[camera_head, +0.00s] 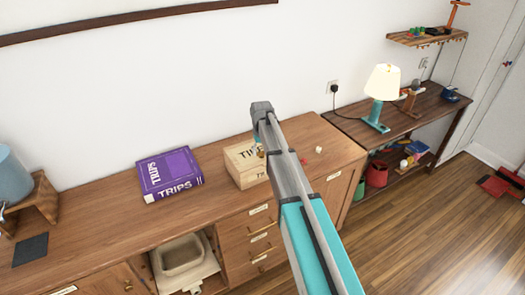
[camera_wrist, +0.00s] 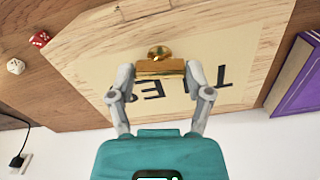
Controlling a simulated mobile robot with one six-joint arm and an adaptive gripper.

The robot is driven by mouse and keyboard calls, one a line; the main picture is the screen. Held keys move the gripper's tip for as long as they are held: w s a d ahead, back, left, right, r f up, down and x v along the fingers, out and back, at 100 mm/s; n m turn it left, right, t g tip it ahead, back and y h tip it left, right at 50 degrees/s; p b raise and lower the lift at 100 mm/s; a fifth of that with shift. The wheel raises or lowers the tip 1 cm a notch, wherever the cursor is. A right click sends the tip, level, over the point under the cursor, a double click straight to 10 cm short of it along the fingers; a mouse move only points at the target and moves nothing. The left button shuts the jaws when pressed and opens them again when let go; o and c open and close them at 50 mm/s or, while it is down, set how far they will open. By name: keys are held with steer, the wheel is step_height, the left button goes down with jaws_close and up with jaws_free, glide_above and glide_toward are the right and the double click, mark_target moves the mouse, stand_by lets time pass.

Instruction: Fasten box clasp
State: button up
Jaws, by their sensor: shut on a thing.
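A brass clasp (camera_wrist: 160,68) with a rounded knob is on this face, near the middle of the wrist view. My gripper (camera_wrist: 160,73) has one finger on each side of the clasp's wide plate and is shut on it. Whether the clasp is fastened cannot be told. In the head view my arm hides most of the contact.
A purple book (camera_head: 169,172) lies left of the box. A red die (camera_wrist: 39,39) and a white die (camera_wrist: 15,66) lie on the other side. A lamp (camera_head: 381,90) stands on the right-hand table. The counter's left part (camera_head: 95,222) has free room.

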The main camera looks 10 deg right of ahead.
steer(key=shift+s+a+n, duration=0.1)
steer(key=shift+n, duration=1)
steer(key=o, duration=1.1)
steer(key=shift+o, duration=0.2)
steer(key=s+m, duration=0.3)
steer(key=s, duration=2.6)
steer(key=shift+s+d+m, duration=0.15)
steer(key=shift+d+m, duration=0.15)
steer(key=shift+d, duration=0.05)
